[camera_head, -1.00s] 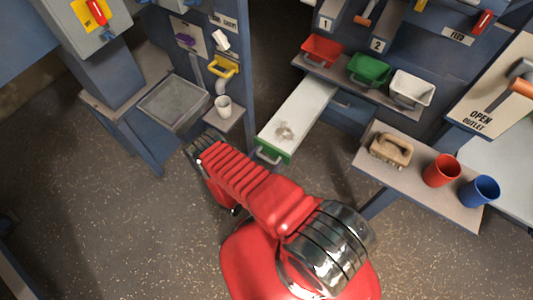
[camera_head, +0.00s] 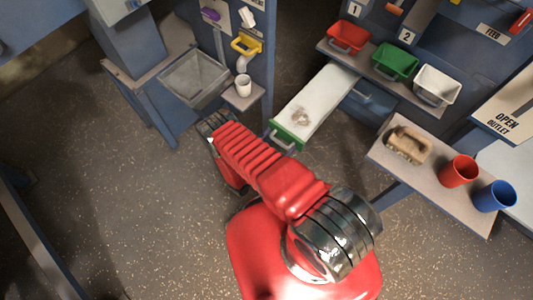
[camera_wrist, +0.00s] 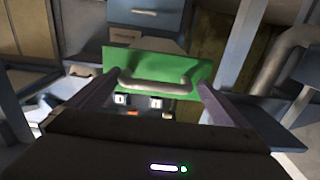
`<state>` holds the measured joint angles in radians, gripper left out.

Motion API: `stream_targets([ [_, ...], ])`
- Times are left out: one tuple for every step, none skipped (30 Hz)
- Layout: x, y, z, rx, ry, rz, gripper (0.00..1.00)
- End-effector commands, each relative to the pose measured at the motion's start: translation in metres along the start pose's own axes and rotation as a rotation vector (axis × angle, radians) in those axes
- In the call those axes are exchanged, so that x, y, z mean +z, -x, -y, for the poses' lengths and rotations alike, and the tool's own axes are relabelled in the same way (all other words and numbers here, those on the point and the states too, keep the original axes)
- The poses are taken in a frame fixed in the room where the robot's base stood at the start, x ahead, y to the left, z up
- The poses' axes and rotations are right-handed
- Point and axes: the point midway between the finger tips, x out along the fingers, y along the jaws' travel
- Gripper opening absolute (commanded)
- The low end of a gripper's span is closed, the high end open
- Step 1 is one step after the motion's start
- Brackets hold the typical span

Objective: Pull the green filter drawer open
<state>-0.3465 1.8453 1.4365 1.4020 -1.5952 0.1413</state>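The green-fronted filter drawer (camera_head: 287,136) stands pulled out from the blue cabinet in the head view, its pale tray (camera_head: 325,98) exposed with a small brownish patch on it. In the wrist view its green front (camera_wrist: 190,68) faces me, with a grey bar handle (camera_wrist: 155,86) across it. My gripper (camera_wrist: 155,95) is open there, with one dark finger on each side of the handle; I cannot tell whether either touches it. In the head view my gripper (camera_head: 215,122) is left of the drawer front, with its fingertips hard to make out.
A shelf above the drawer holds red (camera_head: 349,36), green (camera_head: 395,62) and white (camera_head: 437,85) bins. A right-hand shelf carries a tan brush-like object (camera_head: 408,145), a red cup (camera_head: 459,170) and a blue cup (camera_head: 495,195). A white cup (camera_head: 243,86) stands left of the drawer. Speckled floor is clear.

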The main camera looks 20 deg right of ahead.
Motion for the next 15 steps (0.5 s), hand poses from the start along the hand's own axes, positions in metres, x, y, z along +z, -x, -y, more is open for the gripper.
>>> stream_targets([
  [0.000, 0.004, 0.002, -0.005, 0.000, 0.000, 0.97],
  [0.000, 0.007, 0.002, -0.006, 0.000, 0.001, 0.97],
  [0.000, 0.010, 0.002, -0.005, 0.000, 0.001, 0.97],
  [0.000, 0.013, 0.001, -0.004, 0.000, 0.001, 0.97],
  [0.000, 0.016, 0.002, -0.005, 0.001, 0.001, 0.97],
  [0.001, 0.021, 0.002, -0.006, 0.001, 0.001, 0.97],
  [0.001, 0.024, 0.001, -0.005, 0.001, 0.001, 0.97],
  [0.001, 0.027, 0.001, -0.004, 0.000, 0.001, 0.97],
  [0.001, 0.032, 0.001, -0.004, 0.001, 0.001, 0.97],
  [0.001, 0.035, 0.001, -0.003, 0.001, 0.001, 0.97],
  [0.001, 0.039, 0.001, -0.004, 0.001, 0.001, 0.97],
  [0.001, 0.043, 0.001, -0.004, 0.001, 0.001, 0.97],
  [0.001, 0.046, 0.001, -0.002, 0.001, 0.001, 0.97],
  [0.001, 0.050, 0.001, -0.003, 0.001, 0.001, 0.97],
  [0.001, 0.054, 0.001, -0.003, 0.000, 0.001, 0.97],
])
